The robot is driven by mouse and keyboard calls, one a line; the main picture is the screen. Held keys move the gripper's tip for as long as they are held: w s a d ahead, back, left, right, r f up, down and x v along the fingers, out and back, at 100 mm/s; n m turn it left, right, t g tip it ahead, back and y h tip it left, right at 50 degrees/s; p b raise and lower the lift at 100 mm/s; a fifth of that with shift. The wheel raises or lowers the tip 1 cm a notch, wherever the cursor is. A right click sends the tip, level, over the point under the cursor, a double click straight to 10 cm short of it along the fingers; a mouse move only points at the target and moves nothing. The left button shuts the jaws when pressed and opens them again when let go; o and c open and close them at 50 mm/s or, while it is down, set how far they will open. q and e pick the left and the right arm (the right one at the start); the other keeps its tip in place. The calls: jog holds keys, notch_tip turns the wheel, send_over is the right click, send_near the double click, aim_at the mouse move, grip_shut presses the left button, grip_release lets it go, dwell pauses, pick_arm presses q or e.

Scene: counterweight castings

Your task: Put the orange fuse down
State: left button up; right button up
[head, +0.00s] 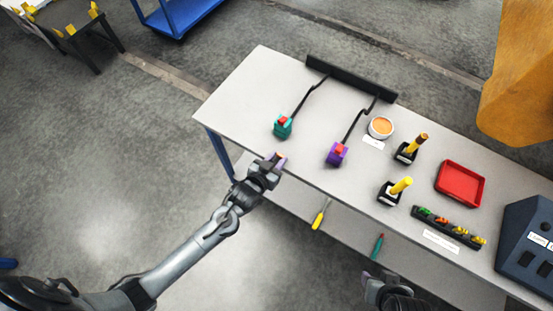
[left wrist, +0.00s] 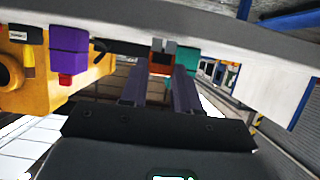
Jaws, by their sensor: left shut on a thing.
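My left gripper (head: 276,161) is at the front edge of the white table, near the teal block. It is shut on a small orange fuse (left wrist: 162,66), which shows between the two fingertips (left wrist: 160,82) in the left wrist view. In the head view only a small orange spot of the fuse (head: 280,155) shows; the fingers hide the rest. A dark rack (head: 447,228) at the table's front right holds several small green, orange and yellow pieces. My right gripper (head: 373,287) is partly in view at the bottom, below the table edge; its jaws are unclear.
Teal (head: 283,127) and purple (head: 336,154) blocks with red parts and black cables stand on the table. The table's left end is clear.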

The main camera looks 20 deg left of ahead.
pick_arm(q)
jog(key=o, duration=1)
jog(key=shift+f, duration=0.1)
jog(key=shift+g, duration=0.9)
jog(key=v, duration=0.4)
jog(key=s+f+v, duration=0.1)
jog(key=v, duration=0.3)
jog(key=f+v, duration=0.1)
jog(key=v, duration=0.4)
jog(key=shift+s+a, duration=0.15)
jog(key=shift+s, duration=0.05)
jog(key=s+a+g, duration=0.1)
jog(key=s+g, duration=0.1)
jog(key=s, duration=0.2)
jog(key=s+a+r+g+y, duration=0.1)
jog(key=s+a+g, duration=0.1)
jog(key=s+g, duration=0.1)
jog(key=s+a+r+g, duration=0.1)
jog(key=s+g, duration=0.1)
jog(key=s, duration=0.2)
jog(key=shift+s+a+g+y, duration=0.2)
jog(key=shift+s+g+y, duration=0.2)
jog(key=shift+c, duration=1.2)
